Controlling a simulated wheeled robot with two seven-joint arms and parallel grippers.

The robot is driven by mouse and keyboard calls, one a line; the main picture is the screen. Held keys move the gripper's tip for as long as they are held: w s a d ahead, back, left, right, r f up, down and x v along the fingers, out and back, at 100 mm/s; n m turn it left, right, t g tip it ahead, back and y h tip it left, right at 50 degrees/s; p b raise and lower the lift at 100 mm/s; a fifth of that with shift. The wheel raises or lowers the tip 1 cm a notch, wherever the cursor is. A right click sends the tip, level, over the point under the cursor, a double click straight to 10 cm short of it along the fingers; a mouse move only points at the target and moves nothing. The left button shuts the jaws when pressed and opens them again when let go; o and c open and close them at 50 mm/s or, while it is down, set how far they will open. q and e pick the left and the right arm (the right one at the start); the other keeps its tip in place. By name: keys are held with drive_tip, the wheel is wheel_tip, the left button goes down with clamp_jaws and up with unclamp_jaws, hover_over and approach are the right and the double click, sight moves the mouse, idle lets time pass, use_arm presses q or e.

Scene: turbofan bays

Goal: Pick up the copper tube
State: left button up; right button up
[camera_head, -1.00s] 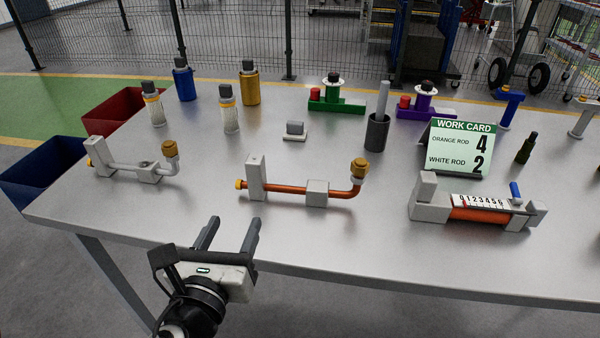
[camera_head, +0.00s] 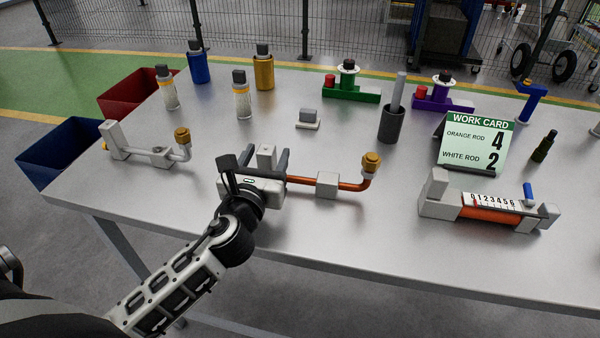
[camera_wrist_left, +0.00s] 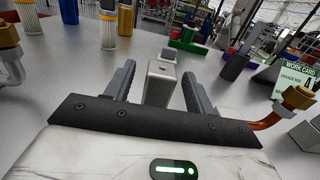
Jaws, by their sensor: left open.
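The copper tube (camera_head: 345,186) is an orange-brown pipe with a bent right end and a brass nut (camera_head: 371,162). It rests in two grey support blocks on the table; its left part is hidden behind my left gripper. In the left wrist view its bent end (camera_wrist_left: 268,121) shows at the right. My left gripper (camera_head: 264,156) is open at the left support block (camera_head: 266,153). In the left wrist view the gripper's fingers (camera_wrist_left: 157,82) stand either side of that block (camera_wrist_left: 160,83), with gaps between. My right gripper is not in view.
A similar white tube (camera_head: 150,152) on supports lies to the left. An orange rod under a scale (camera_head: 490,203) sits at the right. Behind are a work card (camera_head: 475,143), a grey cup (camera_head: 391,125) and several bottles. Red and blue bins stand past the left edge.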

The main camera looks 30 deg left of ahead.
use_arm(q)
drive_tip(key=shift+x, duration=1.4)
clamp_jaws()
